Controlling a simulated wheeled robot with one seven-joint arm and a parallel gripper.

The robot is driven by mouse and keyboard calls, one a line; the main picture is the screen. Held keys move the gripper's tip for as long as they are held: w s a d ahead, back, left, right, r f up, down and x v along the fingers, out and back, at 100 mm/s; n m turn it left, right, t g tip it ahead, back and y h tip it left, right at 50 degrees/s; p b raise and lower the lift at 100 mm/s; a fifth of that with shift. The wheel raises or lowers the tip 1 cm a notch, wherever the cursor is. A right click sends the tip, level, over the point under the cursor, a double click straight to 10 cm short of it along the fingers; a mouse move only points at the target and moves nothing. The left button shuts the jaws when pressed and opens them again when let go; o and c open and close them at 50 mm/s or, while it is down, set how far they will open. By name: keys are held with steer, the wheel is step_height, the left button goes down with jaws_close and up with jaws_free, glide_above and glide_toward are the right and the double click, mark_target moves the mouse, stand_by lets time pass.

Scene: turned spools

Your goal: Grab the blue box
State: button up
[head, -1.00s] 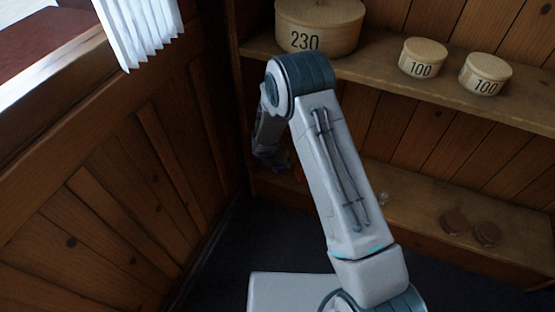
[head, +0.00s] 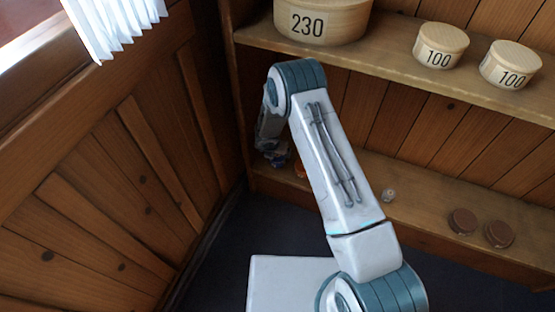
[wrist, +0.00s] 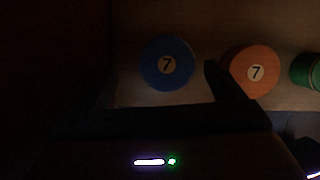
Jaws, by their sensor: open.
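The blue box (wrist: 155,75) is a round blue lidded box with a 7 on a pale disc, seen from above in the wrist view. My gripper (wrist: 163,84) is open, with one dark finger to each side of the blue box in the picture. The box shows between the fingers, and I cannot tell whether they touch it or how far down they reach. In the head view, a small patch of blue (head: 279,160) shows by the end of my arm on the lower shelf; my arm hides most of that spot.
An orange box (wrist: 253,62) with a 7 stands right of the blue box, close to the right finger. A green box (wrist: 303,72) is farther right. The lower shelf (head: 420,200) also holds brown lids (head: 463,221). The upper shelf (head: 390,60) overhangs; a wooden wall (head: 110,190) is left.

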mark_target(277, 156)
steer(key=x, duration=0.1)
steer(key=b+x, duration=0.1)
steer(key=x, duration=0.1)
steer(key=b+x, duration=0.1)
steer(key=shift+s+d+f, duration=0.3)
steer(key=shift+d, duration=0.05)
steer(key=shift+w+f, duration=0.2)
steer(key=shift+f, duration=0.15)
steer(key=c, duration=1.1)
steer(key=shift+r, duration=0.1)
